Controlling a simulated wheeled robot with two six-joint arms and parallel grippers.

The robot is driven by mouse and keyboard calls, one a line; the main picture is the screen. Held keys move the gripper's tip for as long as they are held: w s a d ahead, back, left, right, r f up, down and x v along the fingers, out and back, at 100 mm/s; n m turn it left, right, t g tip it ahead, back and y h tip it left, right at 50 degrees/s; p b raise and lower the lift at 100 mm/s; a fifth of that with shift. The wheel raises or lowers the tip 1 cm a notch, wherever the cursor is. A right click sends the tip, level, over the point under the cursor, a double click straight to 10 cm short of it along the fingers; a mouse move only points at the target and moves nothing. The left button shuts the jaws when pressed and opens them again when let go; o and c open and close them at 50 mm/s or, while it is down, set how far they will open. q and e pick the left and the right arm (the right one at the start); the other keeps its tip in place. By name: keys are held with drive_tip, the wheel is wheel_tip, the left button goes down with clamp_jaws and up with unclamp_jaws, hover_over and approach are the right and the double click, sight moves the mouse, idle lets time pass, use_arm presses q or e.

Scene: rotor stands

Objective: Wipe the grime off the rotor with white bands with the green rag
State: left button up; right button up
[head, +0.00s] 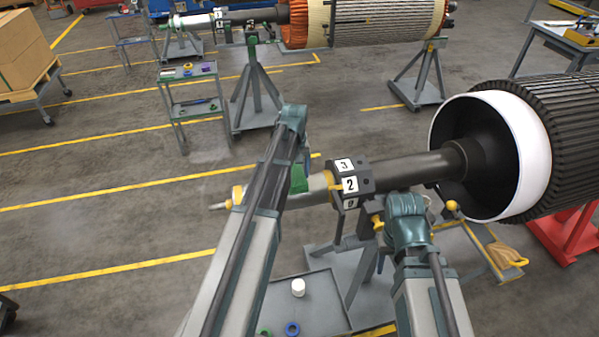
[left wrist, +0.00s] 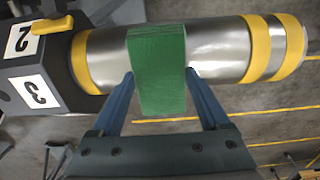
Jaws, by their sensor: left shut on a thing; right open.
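The rotor with white bands (head: 520,150) is at the right, with a broad white ring at its near end. Its dark shaft runs left through a numbered block (head: 350,184) to a bare silver end with yellow bands, also large in the left wrist view (left wrist: 225,48). My left gripper (left wrist: 160,85) is shut on the green rag (left wrist: 158,65), which also shows behind my left arm (head: 299,180). The rag lies across the silver section; whether it touches is unclear. I make out no distinct grime. My right gripper (head: 407,212) is below the dark shaft, open, its fingers mostly hidden.
A grey stand (head: 358,265) supports the shaft, and a red stand (head: 566,238) is under the rotor. A grey tray (head: 322,295) with a white jar is below. Another rotor (head: 385,22), an open cart (head: 192,95) and cardboard boxes (head: 28,50) stand behind.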

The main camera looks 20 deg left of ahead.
use_arm(q)
drive_tip(key=shift+s+a+f, duration=0.1)
drive_tip(key=shift+s+a, duration=0.5)
drive_tip(key=shift+a, duration=0.1)
drive_tip(key=shift+s+a, duration=0.5)
drive_tip(key=shift+a, duration=0.25)
drive_tip(key=shift+s+a, duration=0.45)
drive_tip(key=shift+a, duration=0.3)
wheel_tip(320, 180, up, 6)
drive_tip(key=p, duration=0.6)
drive_tip(key=shift+w+d, duration=0.1)
wheel_tip(320, 180, up, 3)
drive_tip(key=p, duration=0.3)
